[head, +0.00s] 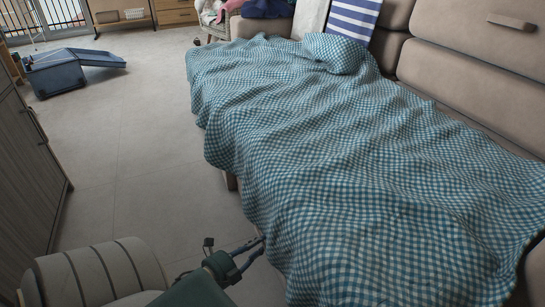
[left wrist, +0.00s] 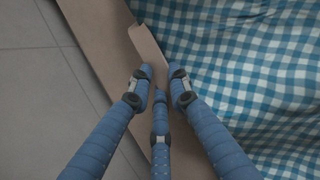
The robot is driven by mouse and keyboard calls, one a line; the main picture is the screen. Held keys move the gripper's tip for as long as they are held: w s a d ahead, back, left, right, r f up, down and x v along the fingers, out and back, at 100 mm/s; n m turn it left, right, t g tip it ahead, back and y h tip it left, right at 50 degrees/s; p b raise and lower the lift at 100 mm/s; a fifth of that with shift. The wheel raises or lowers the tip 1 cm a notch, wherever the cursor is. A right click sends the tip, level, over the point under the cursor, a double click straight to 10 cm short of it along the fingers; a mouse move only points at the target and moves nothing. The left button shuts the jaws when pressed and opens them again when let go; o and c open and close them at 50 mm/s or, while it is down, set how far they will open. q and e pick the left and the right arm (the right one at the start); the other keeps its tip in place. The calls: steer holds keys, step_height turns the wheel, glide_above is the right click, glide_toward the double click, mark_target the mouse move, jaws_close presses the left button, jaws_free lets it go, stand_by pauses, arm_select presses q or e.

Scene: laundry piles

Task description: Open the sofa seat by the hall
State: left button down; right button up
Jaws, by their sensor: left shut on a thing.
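The beige sofa has a backrest (head: 470,85) along the right in the head view. A blue-and-white checked blanket (head: 330,170) covers most of its seat and hangs over the front. In the left wrist view, the seat's beige front edge (left wrist: 95,45) shows beside the blanket (left wrist: 240,60). A beige tab or handle (left wrist: 148,46) stands out from that edge. My left gripper (head: 262,240), also in the left wrist view (left wrist: 160,80), has its fingers closed around the tab's near end. My right gripper is not in view.
A grey-wood cabinet (head: 28,165) stands at the left, with tiled floor (head: 140,140) free between it and the sofa. A blue bin (head: 55,80) is on the floor at back left. A striped cushion (head: 352,18) and clothes (head: 265,8) lie at the sofa's far end.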

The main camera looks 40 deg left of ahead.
arm_select(q)
steer(key=shift+s+a+f, duration=0.1)
steer(key=shift+s+a, duration=0.1)
steer(key=shift+s, duration=0.45)
steer(key=c, duration=1.6)
jaws_free()
steer(key=s, duration=0.4)
steer(key=s+r, duration=0.1)
steer(key=s, duration=0.3)
steer(key=s+r, duration=0.1)
steer(key=s, duration=0.2)
steer(key=shift+s+r, duration=0.15)
steer(key=shift+s, duration=0.25)
